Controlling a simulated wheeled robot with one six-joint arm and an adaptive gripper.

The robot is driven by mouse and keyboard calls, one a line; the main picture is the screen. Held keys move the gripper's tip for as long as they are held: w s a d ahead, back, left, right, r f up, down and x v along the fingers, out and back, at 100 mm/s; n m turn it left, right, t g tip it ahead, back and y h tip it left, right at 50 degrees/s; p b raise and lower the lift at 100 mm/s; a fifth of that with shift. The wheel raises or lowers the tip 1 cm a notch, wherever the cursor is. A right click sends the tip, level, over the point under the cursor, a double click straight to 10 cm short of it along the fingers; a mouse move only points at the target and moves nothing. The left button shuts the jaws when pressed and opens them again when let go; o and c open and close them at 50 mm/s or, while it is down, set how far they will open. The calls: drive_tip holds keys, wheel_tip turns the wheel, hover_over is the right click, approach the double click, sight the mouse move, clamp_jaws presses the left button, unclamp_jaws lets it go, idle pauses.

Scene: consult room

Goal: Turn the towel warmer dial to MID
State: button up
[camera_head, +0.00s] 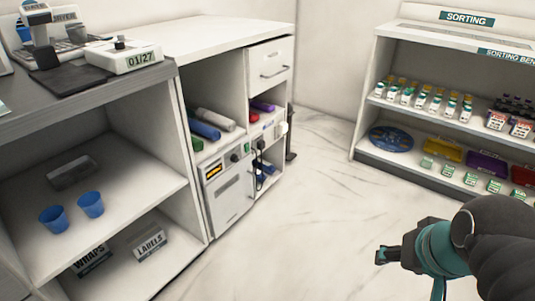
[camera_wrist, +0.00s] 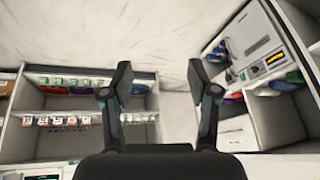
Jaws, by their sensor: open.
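The towel warmer (camera_head: 230,200) is a pale box with a small orange display (camera_head: 214,170), in the lower part of the white cabinet. A small dark knob (camera_head: 234,157), which looks like the dial, sits right of the display, with a green spot beside it. Its setting is too small to read. In the wrist view the towel warmer (camera_wrist: 250,38) is at the upper right, turned over, with the display lit. My gripper (camera_head: 384,255) is at the lower right over open floor, well apart from the warmer. In the wrist view its two fingers (camera_wrist: 158,80) are spread with nothing between them.
The white cabinet (camera_head: 225,38) has rolled towels (camera_head: 203,130) above the warmer and a drawer at its upper right. A grey-topped counter (camera_head: 85,105) stands left, with blue cups inside. The sorting shelf (camera_head: 365,150) stands right. Bare floor (camera_head: 310,190) lies between.

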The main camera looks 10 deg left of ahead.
drive_tip(key=w+a+f+m+g+y+b, duration=0.35)
drive_tip(key=w+a+m+y, duration=0.7)
drive_tip(key=w+a, duration=1.4)
drive_tip(key=m+t+y, duration=0.5)
drive_tip(key=m, duration=0.7)
approach(237, 160)
drive_tip(key=shift+n, duration=0.25)
drive_tip(key=x, duration=0.8)
drive_tip(key=shift+w+a, duration=0.2)
drive_tip(key=shift+a, duration=0.05)
clamp_jaws()
